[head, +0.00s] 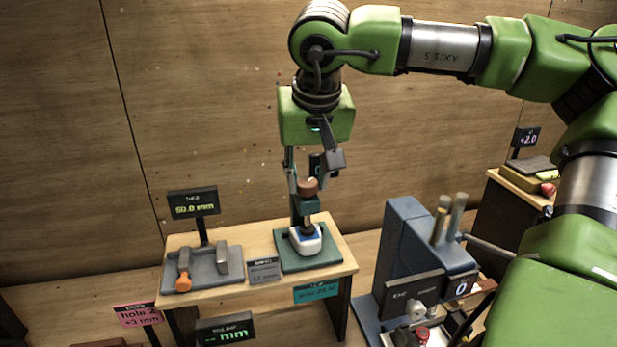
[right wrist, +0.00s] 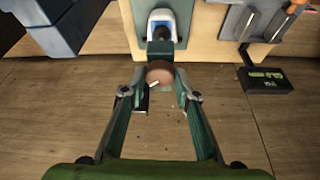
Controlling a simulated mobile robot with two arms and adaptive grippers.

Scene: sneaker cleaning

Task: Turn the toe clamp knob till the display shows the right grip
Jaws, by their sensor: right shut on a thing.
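The toe clamp knob (head: 308,186) is a round brown knob on top of a dark teal clamp post (head: 305,203). Below it, a white and blue sneaker toe (head: 306,238) sits on a green base plate (head: 318,262). My right gripper (head: 311,180) comes down from above and is shut on the knob. In the right wrist view the knob (right wrist: 160,72) sits between the two fingers (right wrist: 161,88). A dark panel behind the gripper is mostly hidden, so I cannot read it. My left gripper is not in view.
A grey gauge plate with an orange-handled tool (head: 184,272) stands left on the wooden table (head: 256,294), under a display (head: 193,203) reading about 50.0 mm. A blue-grey machine (head: 405,245) with upright rods stands to the right. A wooden wall is behind.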

